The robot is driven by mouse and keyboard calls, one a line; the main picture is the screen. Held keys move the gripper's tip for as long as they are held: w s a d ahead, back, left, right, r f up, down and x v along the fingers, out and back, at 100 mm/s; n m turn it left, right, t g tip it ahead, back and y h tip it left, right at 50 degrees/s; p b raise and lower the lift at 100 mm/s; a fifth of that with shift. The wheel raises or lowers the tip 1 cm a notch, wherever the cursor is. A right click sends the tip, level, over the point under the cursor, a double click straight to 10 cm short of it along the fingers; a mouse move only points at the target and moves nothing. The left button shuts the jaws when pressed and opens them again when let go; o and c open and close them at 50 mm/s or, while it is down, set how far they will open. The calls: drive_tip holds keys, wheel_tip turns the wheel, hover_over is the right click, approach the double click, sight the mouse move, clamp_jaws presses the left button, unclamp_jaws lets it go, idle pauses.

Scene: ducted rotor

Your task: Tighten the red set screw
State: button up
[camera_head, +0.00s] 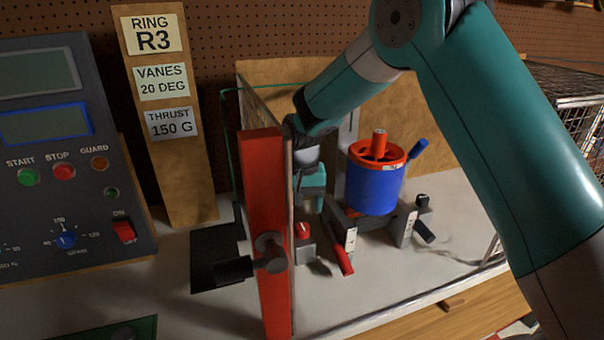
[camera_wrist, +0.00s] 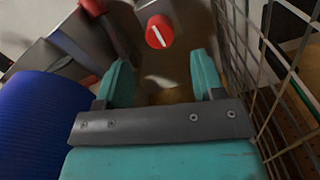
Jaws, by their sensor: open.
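The red set screw (camera_wrist: 160,31), a round red head with a white slot line, sits on a grey block (camera_wrist: 156,10) at the top of the wrist view. In the head view, the red screw (camera_head: 303,230) shows low on the bench, left of the blue ducted rotor (camera_head: 374,188). My gripper (camera_wrist: 162,76) is open, with its teal fingers apart and nothing between them. In the wrist view the screw lies beyond the fingertips, about midway between them, apart from both. In the head view my gripper (camera_head: 313,190) hangs above the screw block, and its fingertips are hard to make out.
A red upright guard frame (camera_head: 264,220) stands close left of my gripper. Wire mesh (camera_wrist: 270,80) runs close along the right in the wrist view. A control panel (camera_head: 60,150) stands at left.

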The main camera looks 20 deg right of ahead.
sight(303, 226)
wheel_tip(303, 226, up, 11)
drive_tip(key=b, duration=0.1)
drive_tip(key=shift+f, duration=0.15)
drive_tip(key=shift+d, duration=0.1)
drive_tip(key=s+d+f+n+t, duration=0.1)
drive_tip(key=s+d+f+n, duration=0.3)
drive_tip(key=s, duration=0.6)
drive_tip(key=s+d+f+t, duration=0.15)
drive_tip(key=s+d, duration=0.35)
drive_tip(key=s, duration=0.6)
drive_tip(key=s+a+r+n+g+y, duration=0.2)
drive_tip(key=s+a+r+n+y, duration=0.2)
drive_tip(key=a, duration=0.9)
drive_tip(key=s+r+n, duration=0.2)
drive_tip(key=s+r, duration=0.2)
drive_tip(key=s, duration=0.2)
drive_tip(key=shift+s+a, duration=0.15)
drive_tip(key=shift+a, duration=0.25)
